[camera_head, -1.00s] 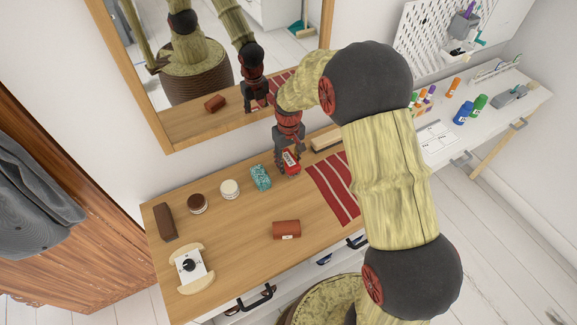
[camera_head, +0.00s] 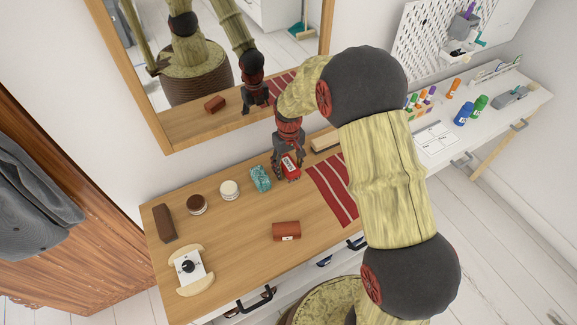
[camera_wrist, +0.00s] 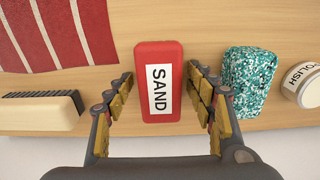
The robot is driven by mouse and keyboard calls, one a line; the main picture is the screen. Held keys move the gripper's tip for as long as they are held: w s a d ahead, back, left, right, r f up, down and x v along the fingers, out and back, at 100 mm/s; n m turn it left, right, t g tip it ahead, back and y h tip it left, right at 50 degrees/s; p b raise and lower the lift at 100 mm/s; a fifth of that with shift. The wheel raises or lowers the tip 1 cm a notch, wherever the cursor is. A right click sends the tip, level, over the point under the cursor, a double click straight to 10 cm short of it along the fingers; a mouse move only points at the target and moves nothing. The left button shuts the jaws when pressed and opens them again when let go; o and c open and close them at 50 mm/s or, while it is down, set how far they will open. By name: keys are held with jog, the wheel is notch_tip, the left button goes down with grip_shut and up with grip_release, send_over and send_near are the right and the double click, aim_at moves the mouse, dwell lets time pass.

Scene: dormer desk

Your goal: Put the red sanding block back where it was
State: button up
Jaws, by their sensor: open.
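The red sanding block (camera_wrist: 158,82), with a white label reading SAND, lies on the wooden desk top. In the head view the block (camera_head: 291,167) is near the back edge, between the turquoise speckled block and the striped cloth. My gripper (camera_wrist: 159,88) is open, with one finger on each side of the block and a visible gap on both sides. In the head view my gripper (camera_head: 287,168) is low over the desk at the block and partly hides it.
A turquoise speckled block (camera_head: 260,178) and a white-lidded jar (camera_head: 229,189) stand left of the sanding block. A striped red cloth (camera_head: 333,190) and a brush (camera_wrist: 40,110) lie on its other side. A brown box (camera_head: 286,231) is nearer the front. The mirror (camera_head: 160,125) stands behind.

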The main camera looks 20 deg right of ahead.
jog(key=shift+r, duration=0.15)
notch_tip(320, 180, up, 12)
jog(key=p, duration=0.3)
notch_tip(320, 180, up, 8)
jog(key=t, duration=0.1)
send_over(289, 164)
jog(key=s, duration=0.4)
jog(key=s+r+t, duration=0.1)
jog(key=s+r, duration=0.3)
jog(key=s, duration=0.4)
jog(key=s+r+m+t, duration=0.1)
jog(key=s+r, duration=0.3)
jog(key=s, duration=0.4)
jog(key=s+r+m+t, duration=0.1)
jog(key=s+r+t, duration=0.1)
jog(key=s+r, duration=0.3)
jog(key=s, duration=0.3)
jog(key=shift+s+t, duration=0.2)
jog(key=shift+t, duration=0.1)
